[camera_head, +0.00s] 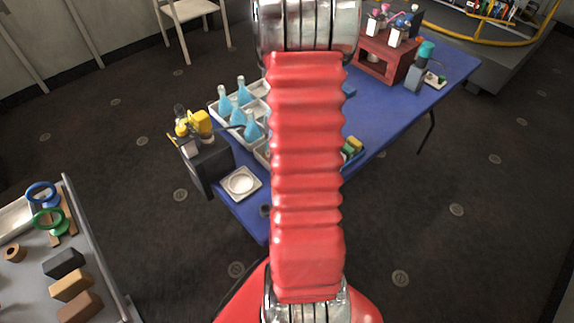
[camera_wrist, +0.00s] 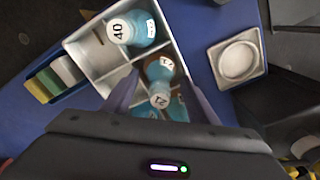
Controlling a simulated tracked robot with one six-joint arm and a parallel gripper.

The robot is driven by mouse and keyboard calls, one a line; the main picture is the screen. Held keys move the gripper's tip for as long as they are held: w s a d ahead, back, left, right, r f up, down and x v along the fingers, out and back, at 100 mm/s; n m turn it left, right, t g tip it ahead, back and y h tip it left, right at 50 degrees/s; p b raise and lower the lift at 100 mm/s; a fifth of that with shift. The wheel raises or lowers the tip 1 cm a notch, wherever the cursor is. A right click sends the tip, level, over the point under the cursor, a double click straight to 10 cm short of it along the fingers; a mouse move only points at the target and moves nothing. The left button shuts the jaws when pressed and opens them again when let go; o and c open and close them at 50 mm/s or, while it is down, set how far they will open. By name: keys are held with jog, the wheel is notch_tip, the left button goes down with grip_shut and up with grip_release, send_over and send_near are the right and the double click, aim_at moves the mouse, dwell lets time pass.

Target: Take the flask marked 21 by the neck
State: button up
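The flask marked 21 (camera_wrist: 160,74) stands in a compartment of a pale divided tray (camera_wrist: 88,52). My gripper (camera_wrist: 160,86) is open, with one finger on each side of this flask's upper part. Gaps show between the fingers and the flask; I cannot tell how deep the fingers reach. The flask marked 40 (camera_wrist: 143,30) stands in a neighbouring compartment. In the head view the tray (camera_head: 214,108) holds several blue flasks, but my arm hides my gripper and part of the tray.
A square white dish (camera_head: 241,183) lies near the blue table's (camera_head: 400,122) end, also seen in the wrist view (camera_wrist: 238,61). A dark box with yellow items (camera_head: 203,150) stands beside the tray. A red rack (camera_head: 384,55) stands at the far end. Coloured blocks (camera_wrist: 52,78) lie beside the tray.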

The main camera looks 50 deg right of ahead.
jog(key=c, duration=0.9)
jog(key=shift+r, duration=0.1)
notch_tip(320, 180, up, 10)
jog(key=shift+f, duration=0.1)
dwell(0.6)
